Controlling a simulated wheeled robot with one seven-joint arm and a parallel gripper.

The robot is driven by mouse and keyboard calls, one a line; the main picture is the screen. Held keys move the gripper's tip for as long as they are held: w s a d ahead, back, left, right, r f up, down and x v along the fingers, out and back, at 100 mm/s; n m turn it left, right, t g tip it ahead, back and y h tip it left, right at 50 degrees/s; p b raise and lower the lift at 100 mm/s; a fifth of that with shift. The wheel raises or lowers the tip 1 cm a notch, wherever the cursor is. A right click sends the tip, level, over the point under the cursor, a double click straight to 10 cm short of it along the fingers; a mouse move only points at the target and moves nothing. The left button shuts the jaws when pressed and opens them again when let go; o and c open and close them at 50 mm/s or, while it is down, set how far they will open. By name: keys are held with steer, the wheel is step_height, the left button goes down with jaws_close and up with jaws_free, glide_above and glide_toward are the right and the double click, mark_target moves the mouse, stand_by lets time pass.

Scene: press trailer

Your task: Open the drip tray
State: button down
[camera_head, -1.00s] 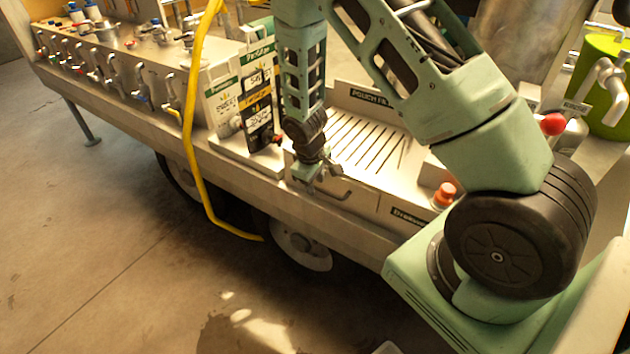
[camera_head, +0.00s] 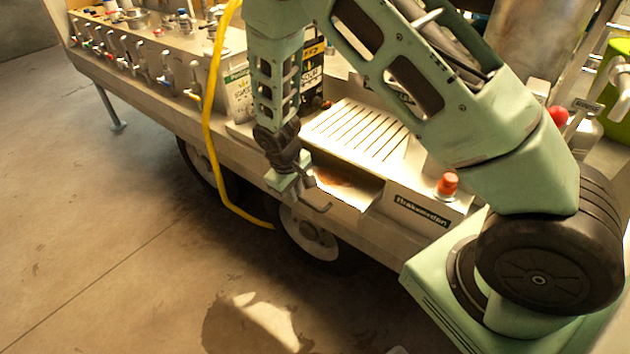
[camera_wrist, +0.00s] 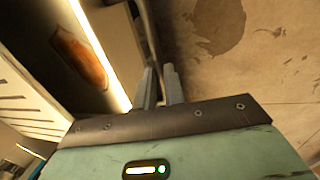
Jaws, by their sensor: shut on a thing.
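The drip tray (camera_head: 348,190) is a metal drawer under the slotted grate, pulled part of the way out of the bench front. Its inside, with a rusty brown stain, shows in the wrist view (camera_wrist: 85,60). My gripper (camera_head: 303,188) is at the left part of the tray's front, shut on the curved bar handle (camera_head: 320,208). In the wrist view the handle (camera_wrist: 149,40) runs up from between the fingers of my gripper (camera_wrist: 160,78). The tray's left side is partly hidden behind my arm.
The slotted grate (camera_head: 355,130) lies above the tray. An orange-red knob (camera_head: 447,184) stands to its right, above a dark label (camera_head: 422,213). A yellow hose (camera_head: 208,130) hangs at the left. Bare concrete floor lies in front; a trailer wheel (camera_head: 308,235) is below.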

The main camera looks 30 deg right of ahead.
steer(key=s+a, duration=0.3)
steer(key=a, duration=0.5)
steer(key=c, duration=1.5)
jaws_free()
steer(key=a+r, duration=0.1)
steer(key=r, duration=0.4)
steer(key=a+r, duration=0.1)
steer(key=r, duration=0.5)
steer(key=s+a+r+b, duration=0.1)
steer(key=r, duration=0.5)
steer(key=shift+s+a+r+n+g+y, duration=0.15)
steer(key=shift+s+r+n+y, duration=0.55)
steer(key=shift+s, duration=3.2)
steer(key=shift+s+r+n+g+y, duration=0.25)
steer(key=shift+s+r, duration=0.9)
steer(key=shift+s, duration=2.7)
steer(key=shift+s+a+r+n+y, duration=0.1)
steer(key=shift+s+r+n+y, duration=0.5)
steer(key=shift+s, duration=3.3)
